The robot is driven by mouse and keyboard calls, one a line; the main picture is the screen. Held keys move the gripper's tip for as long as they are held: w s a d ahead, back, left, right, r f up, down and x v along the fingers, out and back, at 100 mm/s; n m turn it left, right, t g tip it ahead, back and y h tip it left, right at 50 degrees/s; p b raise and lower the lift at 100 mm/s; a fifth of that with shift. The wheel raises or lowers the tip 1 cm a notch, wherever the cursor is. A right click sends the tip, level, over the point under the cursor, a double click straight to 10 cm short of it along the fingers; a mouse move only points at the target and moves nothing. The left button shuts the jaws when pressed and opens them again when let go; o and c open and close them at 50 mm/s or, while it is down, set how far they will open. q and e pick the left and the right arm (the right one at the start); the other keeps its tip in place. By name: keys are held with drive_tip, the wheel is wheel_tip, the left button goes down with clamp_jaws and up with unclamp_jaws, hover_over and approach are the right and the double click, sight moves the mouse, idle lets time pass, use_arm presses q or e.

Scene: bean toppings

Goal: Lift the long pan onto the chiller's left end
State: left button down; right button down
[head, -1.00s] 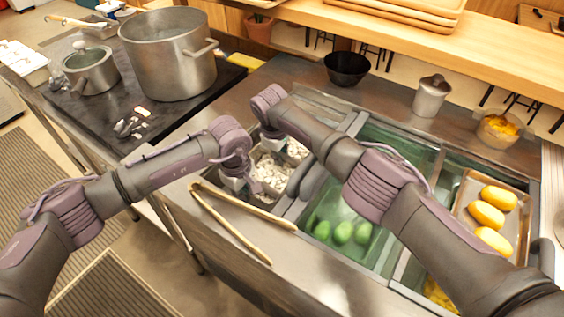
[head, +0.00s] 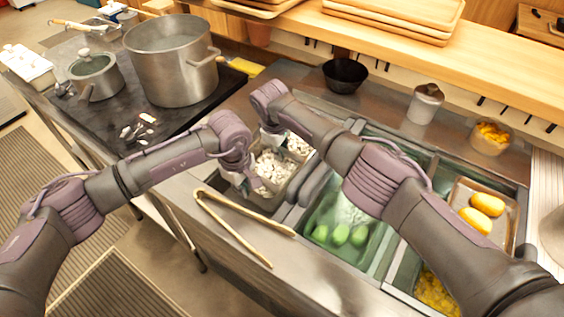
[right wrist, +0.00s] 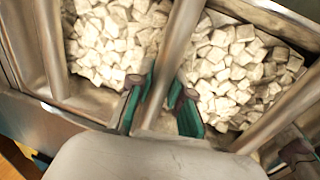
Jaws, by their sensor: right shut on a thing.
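The long pan (head: 262,196) is a metal pan of white cubes at the left end of the chiller (head: 318,290) in the head view. In the right wrist view, white cubes lie on both sides of a metal wall (right wrist: 183,45). My right gripper (right wrist: 157,95) is shut on that wall, with green-padded fingers on either side. In the head view, its fingers are mostly hidden by my arm. My left gripper (head: 236,184) is at the pan's left side. Its fingertips are too hidden to tell open from shut. I cannot tell whether the pan is raised.
Wooden tongs (head: 235,235) lie on the counter's front edge. Green produce (head: 340,234) sits in a middle bin. A tray (head: 508,213) with yellow food is at right. A large pot (head: 172,65) stands on the dark stove. A black bowl (head: 345,72) and canister (head: 425,104) stand behind.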

use_arm(q)
drive_tip(key=shift+r, duration=0.25)
use_arm(e)
drive_tip(key=shift+a+r, duration=0.1)
drive_tip(key=shift+r, duration=0.3)
